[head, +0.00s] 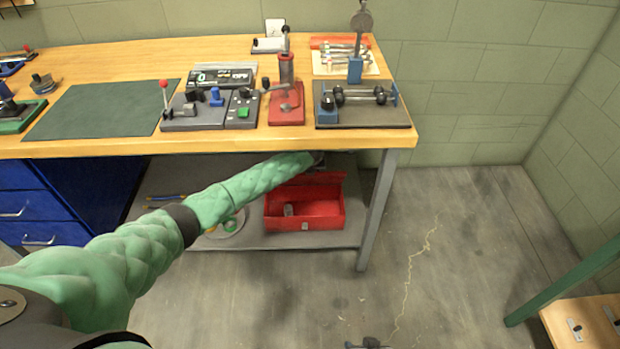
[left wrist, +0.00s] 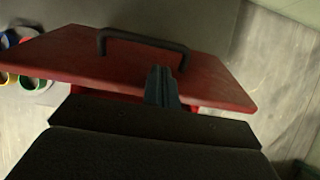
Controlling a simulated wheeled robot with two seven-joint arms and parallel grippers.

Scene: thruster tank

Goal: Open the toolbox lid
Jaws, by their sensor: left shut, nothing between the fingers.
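The red toolbox (head: 330,222) stands on the shelf under the workbench. Its lid (head: 322,181) is raised at the back, and the inside shows with a small grey item in it. In the left wrist view the lid (left wrist: 80,52) is a broad red panel with a black handle (left wrist: 145,40). My left arm reaches under the bench top; its gripper is mostly hidden there in the head view. In the left wrist view my left gripper (left wrist: 161,88) is shut and empty, over the lid beside the handle; contact is unclear. My right gripper (head: 368,343) is at the bottom edge, partly cut off.
The bench top (head: 130,149) overhangs the toolbox, and a grey bench leg (head: 377,210) stands to its right. A round plate with coloured items (head: 225,227) lies left of the toolbox on the shelf (head: 260,241).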

